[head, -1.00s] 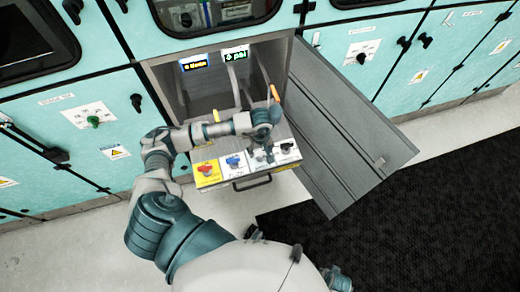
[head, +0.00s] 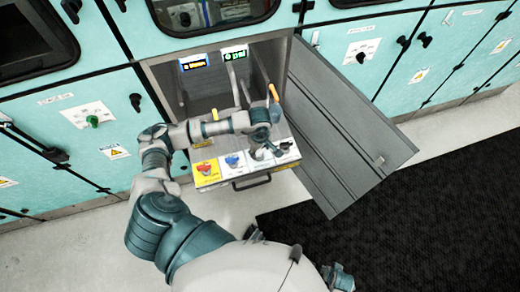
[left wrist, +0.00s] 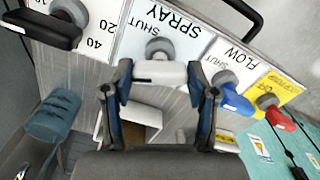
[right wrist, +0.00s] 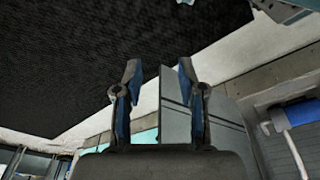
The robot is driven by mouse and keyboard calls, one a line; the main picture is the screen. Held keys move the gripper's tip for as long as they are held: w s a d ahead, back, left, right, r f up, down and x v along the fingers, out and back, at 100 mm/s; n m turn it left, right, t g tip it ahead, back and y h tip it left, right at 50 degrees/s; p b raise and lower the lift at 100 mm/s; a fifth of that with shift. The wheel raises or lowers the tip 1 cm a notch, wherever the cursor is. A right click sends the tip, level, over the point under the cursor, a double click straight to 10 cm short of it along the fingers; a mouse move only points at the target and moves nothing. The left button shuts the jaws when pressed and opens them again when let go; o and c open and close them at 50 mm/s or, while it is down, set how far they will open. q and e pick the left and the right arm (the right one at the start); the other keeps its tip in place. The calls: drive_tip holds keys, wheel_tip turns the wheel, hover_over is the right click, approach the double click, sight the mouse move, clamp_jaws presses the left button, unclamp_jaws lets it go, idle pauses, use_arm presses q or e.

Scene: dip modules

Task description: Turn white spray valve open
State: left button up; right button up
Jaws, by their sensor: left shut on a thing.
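The white spray valve handle (left wrist: 158,73) sits on a grey round stem beside the SPRAY label in the left wrist view. My left gripper (left wrist: 160,85) is shut on it, one finger at each end of the handle. In the head view my left gripper (head: 262,150) is over the pull-out valve panel (head: 243,180), and the fingers and wrist mostly hide the white handle. My right gripper (right wrist: 158,75) is open and empty in the right wrist view, away from the panel.
A blue FLOW handle (left wrist: 237,102), a red handle (left wrist: 281,121) on a yellow label and a black handle (left wrist: 45,28) flank the white one. A grey open door (head: 345,125) stands right of the compartment. Two lit displays (head: 235,54) are inside.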

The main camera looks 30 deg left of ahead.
use_arm(q)
drive_tip(key=n, duration=0.2)
drive_tip(key=shift+n, duration=0.4)
drive_tip(key=n, duration=0.2)
drive_tip(key=shift+n, duration=0.4)
drive_tip(key=n+p, duration=0.1)
drive_tip(key=n, duration=0.5)
drive_tip(key=shift+a+n, duration=0.1)
drive_tip(key=shift+n, duration=0.8)
use_arm(e)
drive_tip(key=shift+s+d+f, duration=0.1)
drive_tip(key=shift+s+f, duration=0.3)
drive_tip(key=shift+f, duration=0.25)
drive_tip(key=shift+s+f, duration=0.4)
drive_tip(key=shift+f, duration=0.3)
drive_tip(key=shift+s+d+f, duration=0.1)
drive_tip(key=shift+s+f, duration=0.3)
drive_tip(key=shift+f, duration=0.25)
drive_tip(key=shift+w, duration=0.1)
use_arm(q)
drive_tip(key=o, duration=1.2)
drive_tip(key=shift+c, duration=0.2)
use_arm(e)
drive_tip(key=shift+a, duration=0.1)
